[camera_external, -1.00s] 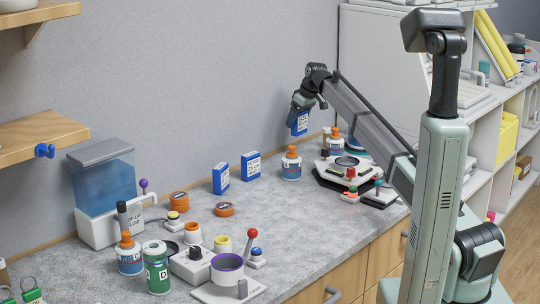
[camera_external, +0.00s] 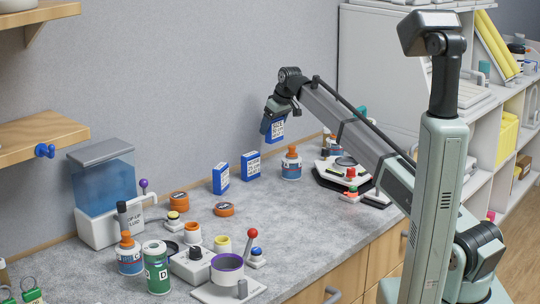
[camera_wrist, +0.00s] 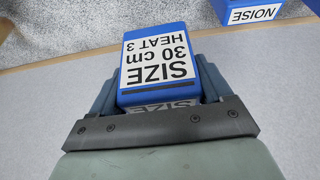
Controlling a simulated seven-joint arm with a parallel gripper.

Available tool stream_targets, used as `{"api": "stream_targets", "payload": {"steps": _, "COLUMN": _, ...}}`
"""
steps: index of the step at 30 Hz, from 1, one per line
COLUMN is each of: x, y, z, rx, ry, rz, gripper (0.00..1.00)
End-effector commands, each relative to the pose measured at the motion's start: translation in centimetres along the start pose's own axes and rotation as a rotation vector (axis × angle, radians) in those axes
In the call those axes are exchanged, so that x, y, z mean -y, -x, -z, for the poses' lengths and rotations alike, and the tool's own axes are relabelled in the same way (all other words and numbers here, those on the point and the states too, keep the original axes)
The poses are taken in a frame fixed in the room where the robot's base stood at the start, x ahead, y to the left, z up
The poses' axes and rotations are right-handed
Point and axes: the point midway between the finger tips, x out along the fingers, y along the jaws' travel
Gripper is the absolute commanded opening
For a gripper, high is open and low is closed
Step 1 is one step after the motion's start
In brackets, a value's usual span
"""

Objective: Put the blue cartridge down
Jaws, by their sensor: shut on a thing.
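The blue cartridge (camera_external: 275,130) is held in the air above the counter, in front of the grey wall. In the wrist view the cartridge (camera_wrist: 160,62) has a white label reading "SIZE 30 cm HEAT 3", upside down. My gripper (camera_external: 268,120) is shut on it, with a finger on each side; it also shows in the wrist view (camera_wrist: 158,95). Two other blue cartridges stand on the counter by the wall, one on the left (camera_external: 221,178) and one on the right (camera_external: 251,165). The right one, labelled "NOISE", shows at the top right of the wrist view (camera_wrist: 250,12).
A white-and-blue bottle with an orange cap (camera_external: 291,165) stands right of the standing cartridges. A black-based device (camera_external: 345,172) is further right. The grey counter (camera_external: 290,215) is clear in the middle.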

Motion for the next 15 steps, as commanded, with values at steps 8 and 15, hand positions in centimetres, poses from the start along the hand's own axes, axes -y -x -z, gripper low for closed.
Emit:
{"api": "stream_targets", "payload": {"steps": 8, "x": 0.1, "y": -2.7, "z": -1.2, "rx": 0.002, "ry": -0.015, "rz": 0.001, "gripper": 0.46}}
{"api": "stream_targets", "payload": {"steps": 15, "x": 0.1, "y": -5.6, "z": -2.4, "rx": 0.0, "ry": -0.014, "rz": 0.001, "gripper": 0.46}}
